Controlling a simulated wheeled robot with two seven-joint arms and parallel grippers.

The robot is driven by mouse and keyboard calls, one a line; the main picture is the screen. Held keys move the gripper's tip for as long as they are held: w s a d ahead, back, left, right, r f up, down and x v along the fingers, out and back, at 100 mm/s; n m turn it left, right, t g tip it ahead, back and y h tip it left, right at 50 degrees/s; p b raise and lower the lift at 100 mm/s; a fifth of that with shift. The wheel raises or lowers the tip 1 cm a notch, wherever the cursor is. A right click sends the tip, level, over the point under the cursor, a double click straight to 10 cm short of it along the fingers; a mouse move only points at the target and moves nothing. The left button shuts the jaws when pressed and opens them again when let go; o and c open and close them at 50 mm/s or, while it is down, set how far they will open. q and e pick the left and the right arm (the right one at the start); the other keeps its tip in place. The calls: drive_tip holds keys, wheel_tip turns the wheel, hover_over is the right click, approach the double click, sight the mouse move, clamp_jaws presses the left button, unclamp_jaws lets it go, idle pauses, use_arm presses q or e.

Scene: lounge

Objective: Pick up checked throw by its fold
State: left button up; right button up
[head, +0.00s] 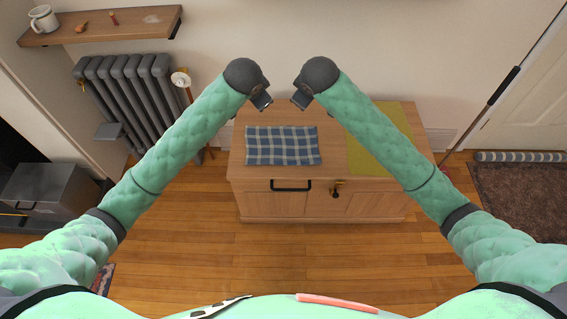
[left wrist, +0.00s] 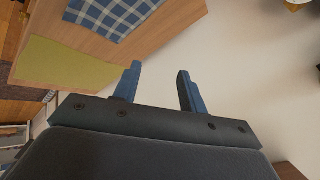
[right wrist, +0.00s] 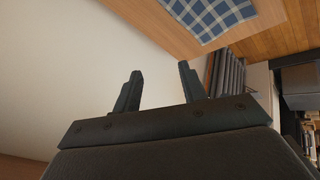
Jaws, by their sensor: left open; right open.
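The checked throw (head: 283,146), blue and cream, lies folded flat on top of a wooden cabinet (head: 333,112). Part of it also shows at the top of the left wrist view (left wrist: 113,14) and of the right wrist view (right wrist: 212,14). My left gripper (head: 262,101) is open and empty, above and behind the throw's left part. My right gripper (head: 299,102) is open and empty, above and behind its right part. Neither gripper touches the throw. In the wrist views, the left fingers (left wrist: 160,90) and right fingers (right wrist: 160,88) have nothing between them.
A yellow-green mat (head: 378,150) lies on the cabinet right of the throw. The cabinet front has a black handle (head: 290,185). The wooden floor (head: 300,255) before the cabinet is clear.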

use_arm(q)
wheel_tip(320, 180, down, 3)
drive_tip(key=w+a+m, duration=0.1)
drive_tip(key=w, duration=0.1)
use_arm(e)
wheel_tip(320, 180, down, 3)
drive_tip(key=w+d+n+g, duration=0.1)
drive_tip(key=w, duration=0.1)
use_arm(q)
drive_tip(key=m+g+y, duration=0.1)
drive_tip(key=m+g, duration=0.5)
drive_tip(key=g, duration=0.1)
hover_over(253, 163)
drive_tip(key=shift+f, duration=8.65)
use_arm(e)
drive_tip(key=n+g+h, duration=0.1)
drive_tip(key=n+g, duration=0.5)
hover_over(314, 162)
drive_tip(key=shift+f, duration=8.75)
use_arm(q)
drive_tip(key=shift+w+a+f, duration=0.1)
drive_tip(key=shift+w+f, duration=0.05)
drive_tip(key=shift+f, duration=3.85)
use_arm(e)
drive_tip(key=shift+f, duration=4)
use_arm(q)
drive_tip(key=shift+f+b, duration=0.6)
drive_tip(key=shift+b, duration=0.2)
use_arm(e)
drive_tip(key=shift+f, duration=0.6)
